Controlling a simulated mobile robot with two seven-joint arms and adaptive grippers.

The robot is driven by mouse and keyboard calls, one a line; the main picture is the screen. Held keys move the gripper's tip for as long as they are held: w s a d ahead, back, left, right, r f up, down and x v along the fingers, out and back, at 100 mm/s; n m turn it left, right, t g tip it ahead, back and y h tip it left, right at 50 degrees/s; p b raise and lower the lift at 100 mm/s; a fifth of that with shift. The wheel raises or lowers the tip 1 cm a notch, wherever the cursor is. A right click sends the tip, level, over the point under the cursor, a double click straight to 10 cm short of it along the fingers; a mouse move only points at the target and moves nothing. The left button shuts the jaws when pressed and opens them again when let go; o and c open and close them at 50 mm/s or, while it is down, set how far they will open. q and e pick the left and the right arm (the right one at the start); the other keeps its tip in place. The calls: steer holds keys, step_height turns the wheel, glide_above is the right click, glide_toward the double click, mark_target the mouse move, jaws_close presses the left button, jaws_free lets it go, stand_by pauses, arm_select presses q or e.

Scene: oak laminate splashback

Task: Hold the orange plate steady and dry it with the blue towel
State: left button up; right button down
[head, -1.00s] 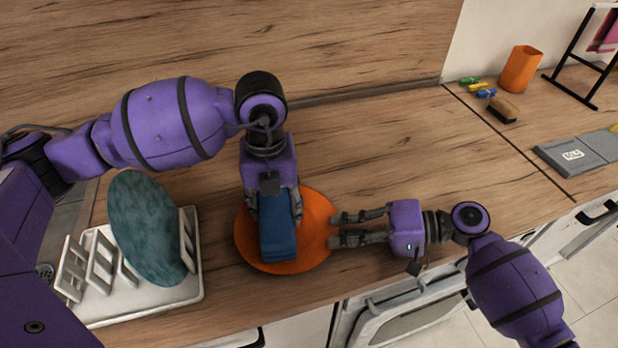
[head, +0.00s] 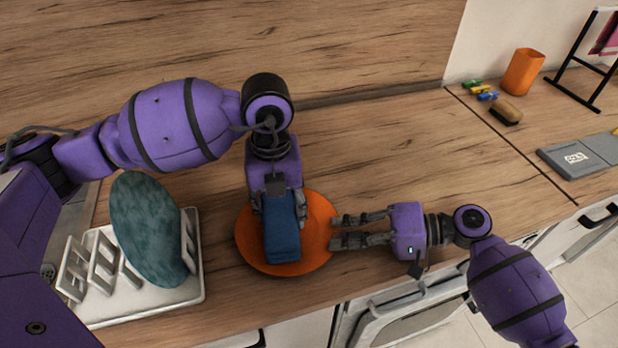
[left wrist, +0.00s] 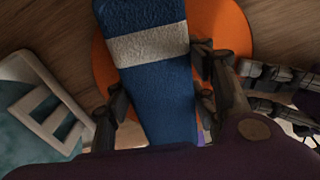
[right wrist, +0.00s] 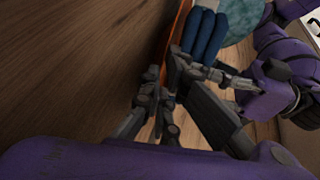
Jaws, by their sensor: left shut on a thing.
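The orange plate (head: 316,228) lies near the counter's front edge, and its rim also shows in the left wrist view (left wrist: 232,30). The folded blue towel (head: 283,240) lies across the plate's middle; a pale band crosses it in the left wrist view (left wrist: 150,90). My left gripper (head: 277,205) is shut on the towel, its fingers on both sides of it. My right gripper (head: 338,232) is at the plate's right rim. In the right wrist view its fingers (right wrist: 160,80) close about the plate's edge; the underside contact is partly hidden.
A white dish rack (head: 190,293) holding a teal plate (head: 150,230) stands close left. An orange cup (head: 523,72), coloured pegs (head: 487,96), a brush (head: 506,110) and a grey mat (head: 585,158) are far right. The counter behind the orange plate is clear.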

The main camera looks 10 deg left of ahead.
arm_select(q)
steer(key=shift+w+d+f, duration=0.1)
steer(key=shift+w+d, duration=0.15)
steer(key=shift+d, duration=0.4)
arm_select(e)
steer(key=shift+f, duration=0.1)
arm_select(q)
steer(key=shift+a, duration=0.1)
steer(key=shift+s+a, duration=0.35)
steer(key=shift+a, duration=0.45)
steer(key=shift+s+a, duration=0.35)
steer(key=shift+a, duration=0.45)
steer(key=shift+w+d, duration=0.35)
steer(key=shift+d, duration=0.5)
steer(key=shift+w+d, duration=0.35)
steer(key=shift+d, duration=0.5)
